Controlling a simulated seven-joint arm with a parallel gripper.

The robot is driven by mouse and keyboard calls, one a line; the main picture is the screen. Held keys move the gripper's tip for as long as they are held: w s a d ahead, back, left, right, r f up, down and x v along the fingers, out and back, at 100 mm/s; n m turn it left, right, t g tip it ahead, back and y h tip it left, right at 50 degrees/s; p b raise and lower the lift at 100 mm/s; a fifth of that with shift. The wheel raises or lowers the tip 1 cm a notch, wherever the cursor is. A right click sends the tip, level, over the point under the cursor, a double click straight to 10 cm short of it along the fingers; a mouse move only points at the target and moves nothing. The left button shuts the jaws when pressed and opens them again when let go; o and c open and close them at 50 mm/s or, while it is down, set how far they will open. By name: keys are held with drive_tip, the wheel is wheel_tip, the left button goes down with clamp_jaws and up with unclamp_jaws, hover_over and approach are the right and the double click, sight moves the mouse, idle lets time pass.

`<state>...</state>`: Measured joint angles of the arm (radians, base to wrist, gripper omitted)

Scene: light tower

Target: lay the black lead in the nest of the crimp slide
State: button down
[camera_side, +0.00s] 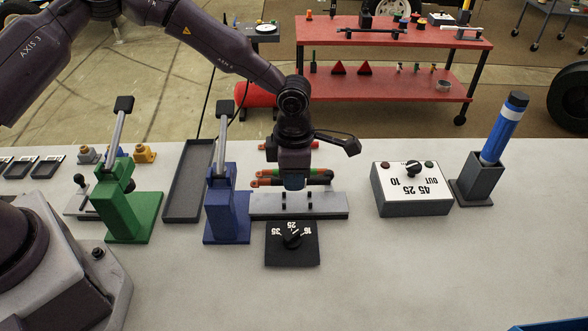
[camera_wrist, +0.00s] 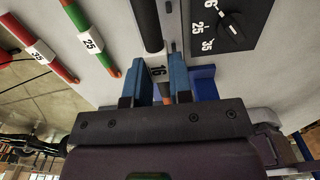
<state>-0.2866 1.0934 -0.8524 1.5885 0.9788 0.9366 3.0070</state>
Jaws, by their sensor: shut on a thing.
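My gripper (camera_side: 293,185) points down over the grey rail and is shut on the black lead (camera_wrist: 148,25). In the wrist view the lead runs between the two blue fingers, with its white "16" label at the fingers and a copper-coloured end below. In the side view the black lead (camera_side: 322,181) lies sideways just above or behind the grey rail with dark posts (camera_side: 335,206), which appears to be the crimp slide. I cannot tell whether lead and rail touch. The nest is mostly hidden by the gripper.
The green "25" lead (camera_wrist: 92,42) and red "35" lead (camera_wrist: 38,50) lie alongside. A blue lever press (camera_side: 228,215) stands left of the rail. A black dial plate (camera_side: 291,255) lies in front. A grey control box (camera_side: 411,200) stands right.

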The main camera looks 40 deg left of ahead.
sight(294, 202)
drive_tip(key=shift+f, duration=2.4)
